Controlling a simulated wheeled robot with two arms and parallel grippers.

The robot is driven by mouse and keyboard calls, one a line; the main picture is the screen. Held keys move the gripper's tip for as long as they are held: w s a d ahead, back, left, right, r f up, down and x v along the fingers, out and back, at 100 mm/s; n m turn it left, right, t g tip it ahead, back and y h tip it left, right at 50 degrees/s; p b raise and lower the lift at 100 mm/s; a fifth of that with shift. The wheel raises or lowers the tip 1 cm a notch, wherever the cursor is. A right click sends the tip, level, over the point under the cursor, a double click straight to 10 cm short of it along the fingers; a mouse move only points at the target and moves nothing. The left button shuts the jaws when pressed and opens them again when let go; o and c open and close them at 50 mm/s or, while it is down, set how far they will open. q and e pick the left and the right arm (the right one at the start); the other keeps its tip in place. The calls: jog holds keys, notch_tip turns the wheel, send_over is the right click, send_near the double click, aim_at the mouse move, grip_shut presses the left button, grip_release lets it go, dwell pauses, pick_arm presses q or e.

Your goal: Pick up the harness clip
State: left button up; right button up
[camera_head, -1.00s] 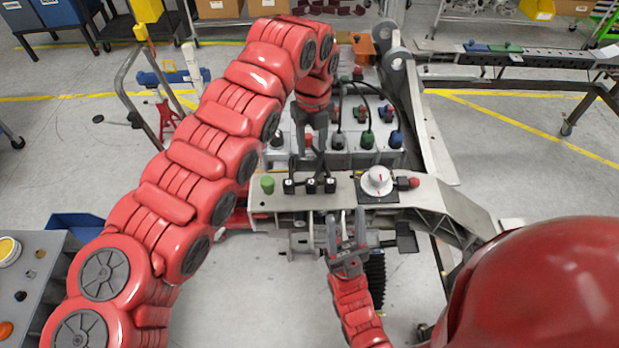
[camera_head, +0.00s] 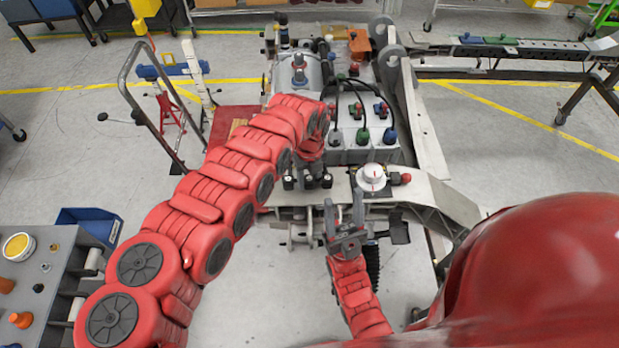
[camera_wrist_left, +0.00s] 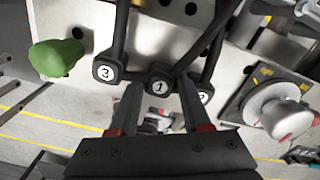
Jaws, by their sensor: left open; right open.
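Several black harness clips with cables stand in a row on the grey chassis rail. In the left wrist view they are marked 3 (camera_wrist_left: 106,69), 1 (camera_wrist_left: 159,86) and 2 (camera_wrist_left: 204,95). Their dark blocks show in the head view (camera_head: 289,182), partly behind my left arm. My left gripper (camera_wrist_left: 160,103) is open, its fingers to either side below clip 1, with clip 1 at the gap between the tips. I cannot tell whether they touch. In the head view its fingers are mostly hidden by the wrist. My right gripper (camera_head: 343,215) is open and empty, in front of the rail.
A white dial (camera_head: 371,178) and a red knob (camera_head: 405,179) sit right of the clips. A green knob (camera_wrist_left: 55,58) is beside clip 3 in the wrist view. A grey box with cables (camera_head: 362,135) stands behind the rail. A parts cart (camera_head: 40,275) is at the left.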

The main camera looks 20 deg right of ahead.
aim_at(309, 178)
pick_arm(q)
grip_shut()
dwell(0.5)
notch_tip(309, 178, up, 9)
jog(key=b, duration=0.3)
jog(key=shift+r+b, duration=0.15)
jog(key=shift+b, duration=0.15)
jog(key=shift+r, duration=0.4)
